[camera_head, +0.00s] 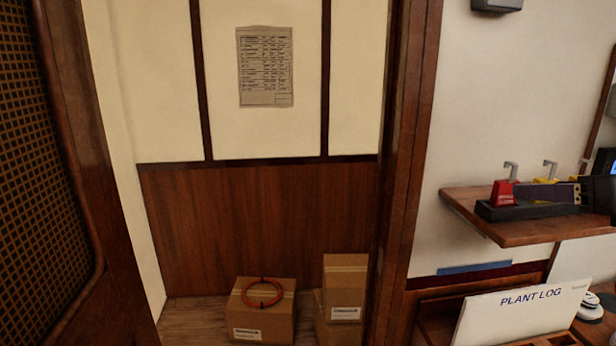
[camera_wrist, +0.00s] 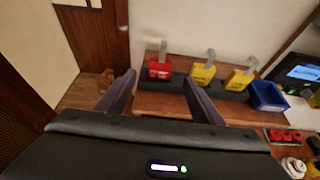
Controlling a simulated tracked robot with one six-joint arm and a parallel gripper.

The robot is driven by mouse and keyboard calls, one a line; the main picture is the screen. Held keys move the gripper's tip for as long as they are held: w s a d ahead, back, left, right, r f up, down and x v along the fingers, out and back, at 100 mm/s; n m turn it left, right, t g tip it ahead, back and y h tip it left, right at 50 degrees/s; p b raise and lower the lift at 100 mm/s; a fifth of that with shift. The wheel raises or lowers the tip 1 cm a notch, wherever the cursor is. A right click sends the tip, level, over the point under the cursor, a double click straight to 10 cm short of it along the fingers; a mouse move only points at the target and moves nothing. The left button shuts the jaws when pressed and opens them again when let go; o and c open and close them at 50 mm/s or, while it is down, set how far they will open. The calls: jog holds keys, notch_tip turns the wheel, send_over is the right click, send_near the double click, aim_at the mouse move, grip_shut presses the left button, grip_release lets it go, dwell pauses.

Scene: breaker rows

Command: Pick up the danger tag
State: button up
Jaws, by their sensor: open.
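A red piece with a grey hook on top (camera_wrist: 160,68) stands upright at the left end of a black rack (camera_wrist: 237,96) in the wrist view. It looks like the danger tag, but I cannot read any lettering on it. It also shows in the head view (camera_head: 503,194), at the left end of the rack (camera_head: 528,211). My gripper (camera_wrist: 159,78) is open and empty, with its two dark fingers pointing toward the rack. The red piece appears between the fingertips, beyond them. In the head view my gripper (camera_head: 560,192) comes in from the right and hides part of the rack.
Yellow hooked pieces (camera_wrist: 203,73) (camera_wrist: 240,78) stand beside the red one. A blue bin (camera_wrist: 268,96) is at the rack's right end. The rack sits on a wooden shelf (camera_head: 500,233) against the wall. A Plant Log (camera_head: 520,312) is below.

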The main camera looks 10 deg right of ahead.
aim_at(509, 192)
jog(key=x, duration=0.5)
jog(key=shift+w+f, duration=0.15)
jog(key=shift+w, duration=0.2)
jog(key=shift+w+f, duration=0.1)
jog(key=shift+x, duration=2.45)
jog(key=shift+d+f, duration=0.15)
jog(key=shift+f, duration=0.05)
jog(key=shift+c, duration=0.5)
jog(key=c, duration=1)
